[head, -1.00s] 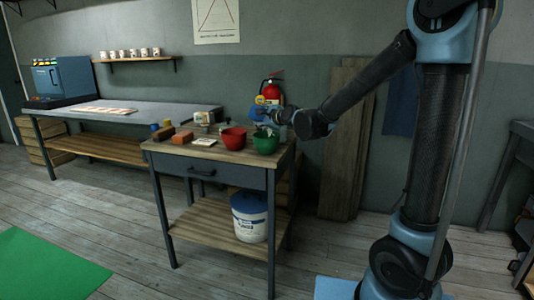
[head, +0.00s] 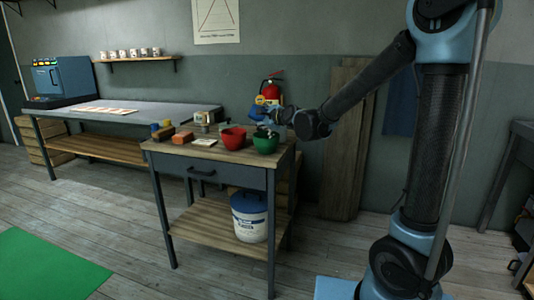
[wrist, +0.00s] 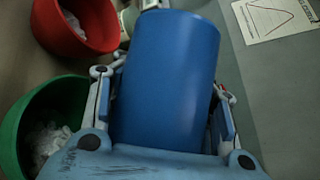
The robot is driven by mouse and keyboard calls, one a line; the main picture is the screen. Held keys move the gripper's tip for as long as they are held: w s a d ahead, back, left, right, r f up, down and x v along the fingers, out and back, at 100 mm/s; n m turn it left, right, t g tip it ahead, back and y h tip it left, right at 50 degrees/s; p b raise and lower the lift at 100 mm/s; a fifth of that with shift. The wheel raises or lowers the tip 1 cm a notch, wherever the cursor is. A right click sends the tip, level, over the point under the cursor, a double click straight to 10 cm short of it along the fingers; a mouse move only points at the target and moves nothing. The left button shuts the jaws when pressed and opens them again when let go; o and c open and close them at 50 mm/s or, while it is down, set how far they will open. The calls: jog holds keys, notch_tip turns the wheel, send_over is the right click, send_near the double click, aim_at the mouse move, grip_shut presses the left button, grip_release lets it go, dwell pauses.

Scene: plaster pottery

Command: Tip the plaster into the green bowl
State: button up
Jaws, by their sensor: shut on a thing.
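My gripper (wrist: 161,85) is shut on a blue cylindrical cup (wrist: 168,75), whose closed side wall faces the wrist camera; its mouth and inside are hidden. The green bowl (wrist: 12,140) lies left of the gripper in the wrist view, with white lumpy plaster (wrist: 48,145) inside. In the head view the green bowl (head: 266,145) stands at the right end of the small workbench (head: 215,155), and my gripper (head: 267,120) is just above it. The cup's exact tilt is too small to tell there.
A red bowl (head: 232,138) stands left of the green bowl; in the wrist view it (wrist: 55,35) holds some white material. Brick-coloured and pale blocks (head: 182,137) sit further left on the bench.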

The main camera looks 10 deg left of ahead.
jog(key=shift+d+f+m+y, duration=0.25)
jog(key=shift+f+m+y, duration=0.25)
jog(key=shift+f+m, duration=0.1)
dwell(1.6)
jog(key=shift+w+d+m+t+y, duration=0.1)
jog(key=shift+d+m+t+y, duration=0.15)
jog(key=shift+m+t+y, duration=0.25)
dwell(1.4)
jog(key=shift+a+n+g+h, duration=0.3)
jog(key=shift+n+h, duration=0.1)
jog(key=shift+n, duration=0.1)
jog(key=shift+a+r+n+h+b, duration=0.1)
jog(key=shift+r+n+h+b, duration=0.2)
jog(key=shift+r+n+b, duration=0.1)
dwell(0.4)
jog(key=shift+a+r, duration=0.1)
jog(key=shift+r, duration=0.15)
jog(key=shift+r+n, duration=0.1)
jog(key=shift+n, duration=0.2)
jog(key=shift+a+f+n+g+h+b, duration=0.25)
jog(key=shift+a+n+g+h+b, duration=0.15)
jog(key=shift+n+h+b, duration=0.35)
